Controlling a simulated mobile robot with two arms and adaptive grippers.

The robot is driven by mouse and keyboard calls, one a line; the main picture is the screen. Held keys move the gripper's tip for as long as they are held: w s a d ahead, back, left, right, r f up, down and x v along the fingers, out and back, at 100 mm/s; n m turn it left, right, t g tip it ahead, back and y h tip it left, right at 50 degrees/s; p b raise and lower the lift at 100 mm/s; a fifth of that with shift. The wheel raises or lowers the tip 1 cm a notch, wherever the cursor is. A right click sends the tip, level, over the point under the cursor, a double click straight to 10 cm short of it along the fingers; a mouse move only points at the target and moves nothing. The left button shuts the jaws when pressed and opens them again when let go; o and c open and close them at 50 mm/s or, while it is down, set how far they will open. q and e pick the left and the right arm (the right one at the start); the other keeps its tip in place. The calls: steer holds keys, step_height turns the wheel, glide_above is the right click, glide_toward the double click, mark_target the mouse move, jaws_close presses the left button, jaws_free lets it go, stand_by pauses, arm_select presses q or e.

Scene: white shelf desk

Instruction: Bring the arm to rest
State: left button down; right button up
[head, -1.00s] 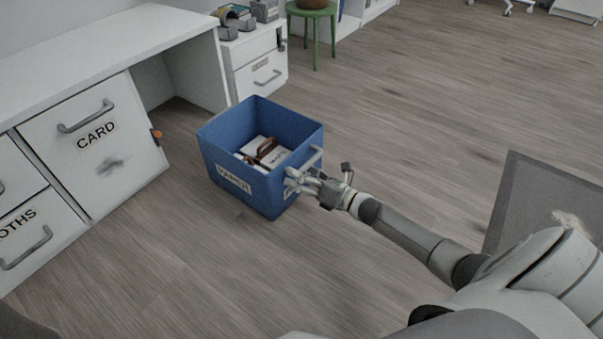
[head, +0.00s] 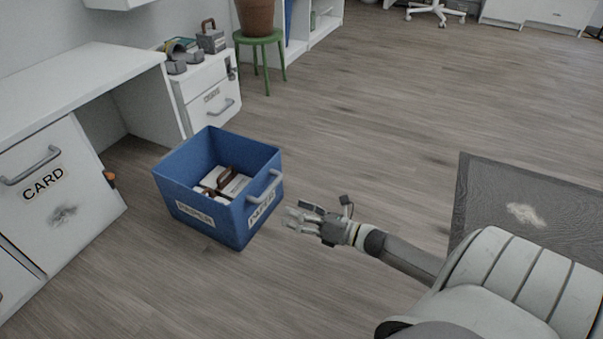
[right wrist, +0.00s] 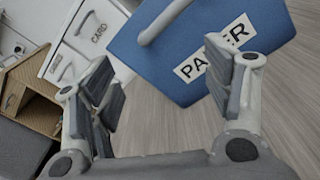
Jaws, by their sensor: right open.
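My right gripper (head: 304,219) is open and empty, just to the right of the blue bin. In the right wrist view its two fingers (right wrist: 165,95) stand wide apart with nothing between them. My right arm reaches in from the lower right of the head view. My left gripper is not in view.
A blue bin (head: 174,196) labelled PAPER stands on the floor with white and brown items inside. Its handle and label show close ahead in the right wrist view (right wrist: 195,20). A white desk (head: 60,95) with a CARD drawer is at left. A green stool (head: 259,40) stands behind.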

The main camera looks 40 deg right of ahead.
steer(key=shift+s+d, duration=0.25)
steer(key=shift+s, duration=0.3)
